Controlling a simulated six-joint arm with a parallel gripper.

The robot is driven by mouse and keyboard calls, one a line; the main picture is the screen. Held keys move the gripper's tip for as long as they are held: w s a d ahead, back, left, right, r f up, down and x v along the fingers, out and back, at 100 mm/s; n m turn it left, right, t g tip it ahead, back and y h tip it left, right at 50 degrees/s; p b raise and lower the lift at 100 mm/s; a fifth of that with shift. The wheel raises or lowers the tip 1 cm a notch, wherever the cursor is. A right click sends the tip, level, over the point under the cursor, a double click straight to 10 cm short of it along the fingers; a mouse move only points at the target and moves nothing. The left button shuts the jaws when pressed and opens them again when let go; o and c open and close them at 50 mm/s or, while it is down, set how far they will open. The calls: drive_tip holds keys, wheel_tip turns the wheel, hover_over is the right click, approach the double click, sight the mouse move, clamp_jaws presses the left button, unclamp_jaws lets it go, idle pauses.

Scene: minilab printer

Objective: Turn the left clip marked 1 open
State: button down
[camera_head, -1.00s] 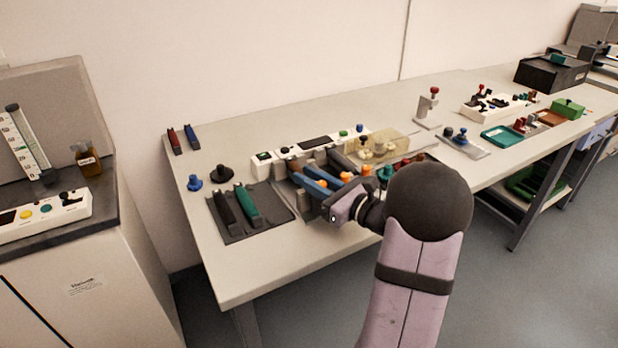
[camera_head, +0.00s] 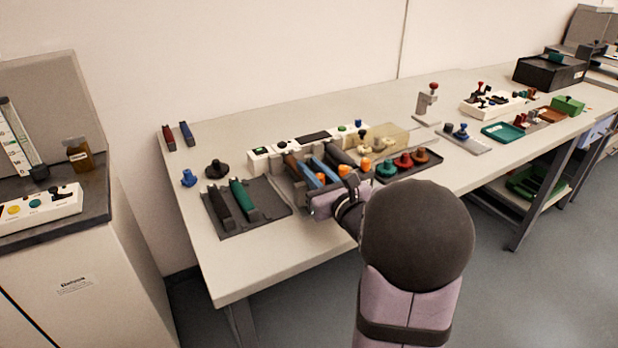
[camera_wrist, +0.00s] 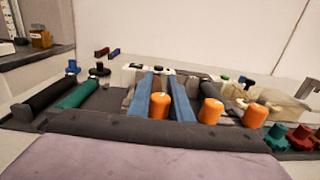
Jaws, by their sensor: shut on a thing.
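Three orange clips stand in a row on a dark fixture in the middle of the table. The left clip (camera_wrist: 160,106) is between the two long blue fingers of my gripper (camera_wrist: 161,77) in the wrist view, and the fingers are shut on it. The middle clip (camera_wrist: 210,111) and the right clip (camera_wrist: 254,116) stand free to the right. In the head view my gripper (camera_head: 316,165) reaches over the fixture from the front, and its body partly hides the left clip (camera_head: 321,178). I cannot read the number markings.
Dark and green rollers (camera_head: 243,200) lie on a grey mat left of the gripper. Green, red and brown knobs (camera_head: 404,160) stand close on the right. A white control strip (camera_head: 262,158) and a clear yellowish box (camera_head: 390,138) are behind. The table's front left is clear.

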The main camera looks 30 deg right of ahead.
drive_tip(key=h+b, duration=0.1)
drive_tip(key=m+h+b, duration=0.1)
drive_tip(key=shift+d+f+b, duration=0.15)
drive_tip(key=shift+f+b, duration=0.1)
drive_tip(key=shift+b, duration=0.05)
drive_tip(key=h+b, duration=0.1)
drive_tip(key=b, duration=0.1)
drive_tip(key=m+b, duration=0.1)
drive_tip(key=b, duration=0.2)
drive_tip(key=shift+d+f+g+h, duration=0.1)
drive_tip(key=shift+d+g+h, duration=0.1)
drive_tip(key=shift+g+h, duration=0.15)
drive_tip(key=shift+m+h+b, duration=0.3)
drive_tip(key=shift+h+b, duration=0.05)
drive_tip(key=shift+b, duration=0.15)
drive_tip(key=shift+s+d+b, duration=0.1)
drive_tip(key=shift+b, duration=0.45)
drive_tip(key=shift+d+r+m+h+b, duration=0.15)
drive_tip(key=shift+r+m+h+b, duration=0.2)
drive_tip(key=shift+b, duration=0.6)
drive_tip(key=c, duration=1.6)
unclamp_jaws()
drive_tip(key=shift+s, duration=0.1)
